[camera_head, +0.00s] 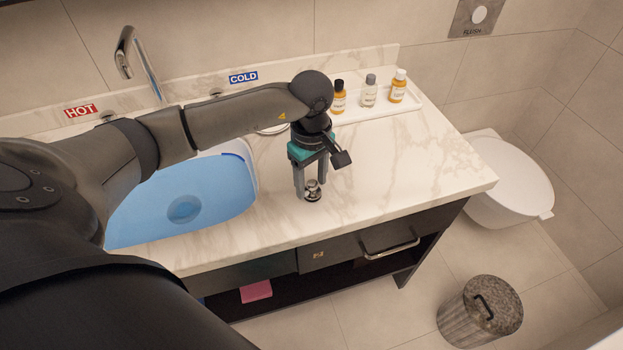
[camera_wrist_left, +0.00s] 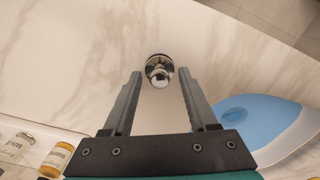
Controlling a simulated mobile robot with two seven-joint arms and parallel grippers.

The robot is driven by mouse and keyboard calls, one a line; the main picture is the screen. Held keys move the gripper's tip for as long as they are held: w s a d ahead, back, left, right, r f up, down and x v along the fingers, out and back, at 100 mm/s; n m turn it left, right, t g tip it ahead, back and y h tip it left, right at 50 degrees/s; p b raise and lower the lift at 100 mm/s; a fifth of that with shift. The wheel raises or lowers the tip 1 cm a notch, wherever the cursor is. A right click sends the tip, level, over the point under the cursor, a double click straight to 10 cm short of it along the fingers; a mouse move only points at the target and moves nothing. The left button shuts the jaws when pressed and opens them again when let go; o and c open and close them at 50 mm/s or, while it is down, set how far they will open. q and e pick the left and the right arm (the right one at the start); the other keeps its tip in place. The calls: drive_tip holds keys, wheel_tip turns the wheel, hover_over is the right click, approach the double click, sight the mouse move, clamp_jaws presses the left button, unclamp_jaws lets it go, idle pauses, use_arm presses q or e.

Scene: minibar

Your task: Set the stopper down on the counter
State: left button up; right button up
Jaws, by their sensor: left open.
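The stopper (camera_head: 313,190) is a small shiny metal piece with a round knob and a dark base. It stands upright on the marble counter (camera_head: 400,180), right of the sink. My left gripper (camera_head: 308,190) points down at the stopper, with a finger on either side of it in the head view. In the left wrist view the stopper (camera_wrist_left: 159,70) lies just beyond and between the tips of the open fingers (camera_wrist_left: 159,85), with a visible gap on both sides. My right gripper is in neither view.
The blue water-filled sink (camera_head: 185,200) is left of the stopper. A white tray (camera_head: 408,112) with several small bottles stands at the back. A toilet (camera_head: 510,180) and a trash bin (camera_head: 480,310) are right of the counter. The counter right of the gripper is clear.

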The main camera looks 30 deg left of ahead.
sight(311, 182)
use_arm(q)
wheel_tip(311, 182, up, 12)
drive_tip(key=shift+p, duration=0.45)
